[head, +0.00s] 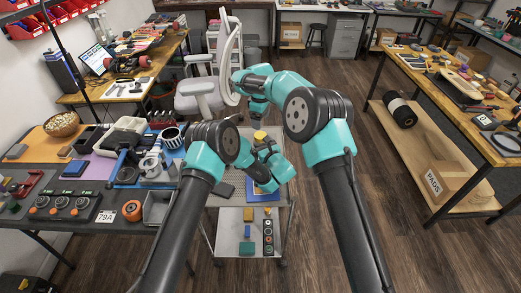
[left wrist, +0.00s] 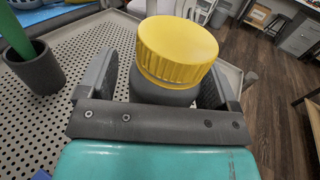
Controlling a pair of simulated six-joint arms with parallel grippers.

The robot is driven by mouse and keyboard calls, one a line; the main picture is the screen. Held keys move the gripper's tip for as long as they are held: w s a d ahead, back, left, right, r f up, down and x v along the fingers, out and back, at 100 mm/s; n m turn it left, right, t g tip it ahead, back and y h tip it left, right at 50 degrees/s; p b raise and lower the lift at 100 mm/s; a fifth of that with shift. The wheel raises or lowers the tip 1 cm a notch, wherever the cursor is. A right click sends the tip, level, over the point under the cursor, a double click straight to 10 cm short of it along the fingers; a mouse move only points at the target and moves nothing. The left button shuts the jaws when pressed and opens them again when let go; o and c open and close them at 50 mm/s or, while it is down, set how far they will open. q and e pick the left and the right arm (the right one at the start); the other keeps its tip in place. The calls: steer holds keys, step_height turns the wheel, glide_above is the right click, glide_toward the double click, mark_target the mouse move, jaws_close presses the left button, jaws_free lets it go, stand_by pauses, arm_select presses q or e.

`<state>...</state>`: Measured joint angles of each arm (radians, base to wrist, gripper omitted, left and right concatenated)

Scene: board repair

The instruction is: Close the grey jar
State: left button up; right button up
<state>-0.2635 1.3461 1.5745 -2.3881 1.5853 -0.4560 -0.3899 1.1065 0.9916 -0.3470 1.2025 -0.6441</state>
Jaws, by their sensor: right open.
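The grey jar (left wrist: 165,94) stands upright between the fingers of my left gripper (left wrist: 160,82), with a ribbed yellow lid (left wrist: 178,50) on its top. In the head view the yellow lid (head: 260,136) shows just beyond my left gripper (head: 262,150), whose wrist hides most of the jar. The left fingers are on either side of the jar's body, below the lid; contact on the far side is hidden. My right gripper (head: 238,77) is open, higher up and away from the jar, and partly hidden by its own arm.
The jar is over a perforated grey cart top (left wrist: 72,58). A dark cup (left wrist: 36,72) holding a green stick stands left of the jar. Several blocks lie on the cart's lower shelf (head: 230,222). A crowded bench (head: 105,225) is to the left; a white ring-shaped lamp (head: 229,62) stands behind.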

mark_target(260, 135)
arm_select(q)
steer(key=c, duration=1.4)
jaws_close()
arm_select(e)
steer(key=shift+n, duration=0.4)
steer(key=n, duration=0.6)
steer(key=shift+a+n, duration=0.1)
steer(key=shift+n, duration=0.3)
steer(key=n, duration=0.5)
steer(key=shift+s+a+n, duration=0.1)
steer(key=shift+s+n, duration=0.05)
steer(key=shift+n, duration=0.25)
steer(key=shift+f, duration=3.95)
